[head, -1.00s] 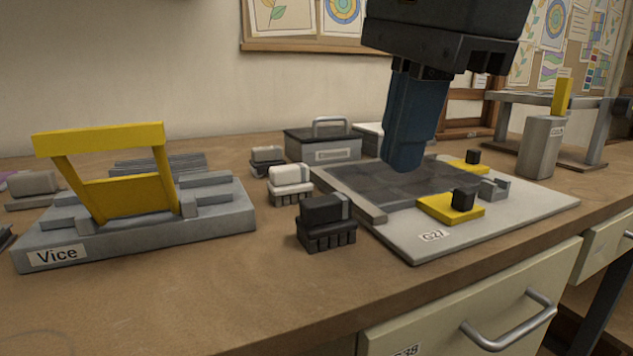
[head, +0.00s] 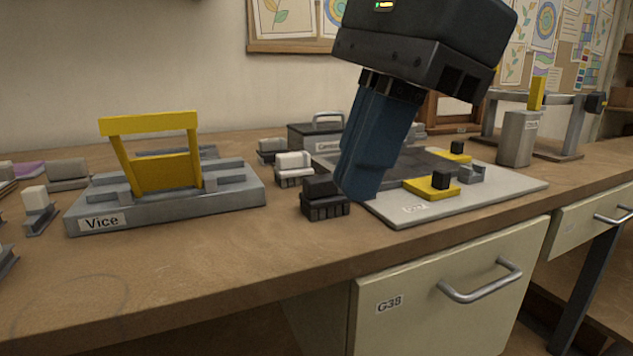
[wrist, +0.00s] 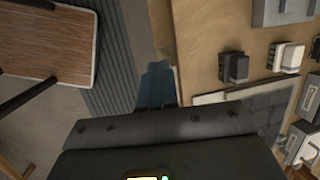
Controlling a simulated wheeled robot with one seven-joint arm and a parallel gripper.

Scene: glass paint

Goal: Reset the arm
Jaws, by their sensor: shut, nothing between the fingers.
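My gripper (head: 360,190) has blue fingers pressed together and holds nothing. In the head view it hangs tilted, its tips at lower left, in front of the left part of the pale board (head: 520,184) with yellow pieces. The tips show beside a small black block-shaped tool (head: 325,200); I cannot tell the exact gap. In the wrist view the blue fingers (wrist: 156,85) are over the floor beside the bench edge, and the black tool (wrist: 234,67) is to their right.
A grey vice (head: 235,190) with a yellow frame stands at left. A white block tool (head: 294,170) and a grey box (head: 305,137) are behind. A grey canister (head: 518,140) stands at right. Drawer G38 (head: 420,305) is below the bench edge. The bench front is bare.

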